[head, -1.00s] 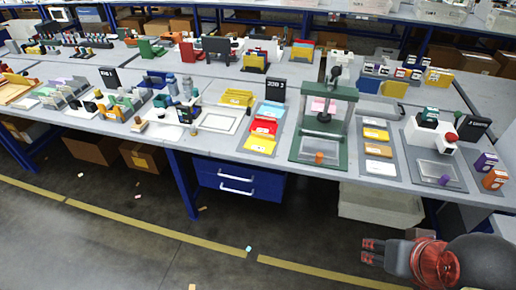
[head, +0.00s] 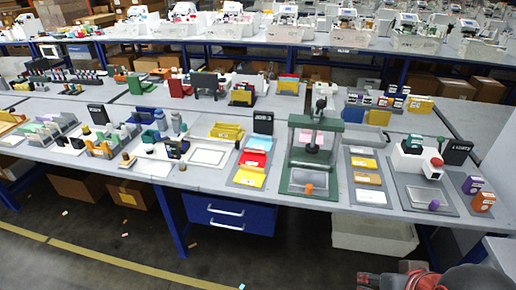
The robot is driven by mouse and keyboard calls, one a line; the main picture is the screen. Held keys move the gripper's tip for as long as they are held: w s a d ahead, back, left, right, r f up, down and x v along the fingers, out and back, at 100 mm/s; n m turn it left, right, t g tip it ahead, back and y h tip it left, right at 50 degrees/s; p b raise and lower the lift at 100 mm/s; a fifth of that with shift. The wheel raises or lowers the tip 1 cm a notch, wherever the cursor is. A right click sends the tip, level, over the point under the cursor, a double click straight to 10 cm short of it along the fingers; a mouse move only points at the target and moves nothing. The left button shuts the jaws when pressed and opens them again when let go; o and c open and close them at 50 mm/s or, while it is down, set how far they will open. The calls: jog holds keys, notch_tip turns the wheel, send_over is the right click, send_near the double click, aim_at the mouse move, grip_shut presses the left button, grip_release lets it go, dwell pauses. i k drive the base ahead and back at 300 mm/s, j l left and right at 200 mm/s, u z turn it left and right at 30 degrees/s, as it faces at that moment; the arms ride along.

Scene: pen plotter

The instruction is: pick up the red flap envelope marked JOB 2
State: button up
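A grey tray near the table's front edge holds a column of envelopes: a light blue one (head: 259,143) at the back, a red one (head: 253,159) in the middle and a yellow one (head: 247,177) in front. A dark sign (head: 263,122) stands behind the tray; its lettering is too small to read now. Any marking on the red envelope is too small to read. My gripper (head: 364,281) is at the bottom right, partly cut off by the picture edge, low in front of the table and far from the envelopes. Its finger opening is unclear.
A green press (head: 314,155) stands just right of the envelope tray. A white-bordered pad (head: 208,156) and yellow trays (head: 227,132) lie to its left. Blue drawers (head: 230,213) hang under the table. The floor in front is mostly clear.

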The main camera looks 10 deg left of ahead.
aim_at(257, 158)
jog(key=i+j, duration=0.3)
jog(key=i, duration=0.2)
jog(key=i+j, duration=0.65)
jog(key=i, duration=0.3)
jog(key=i+j, duration=0.35)
jog(key=i, duration=0.1)
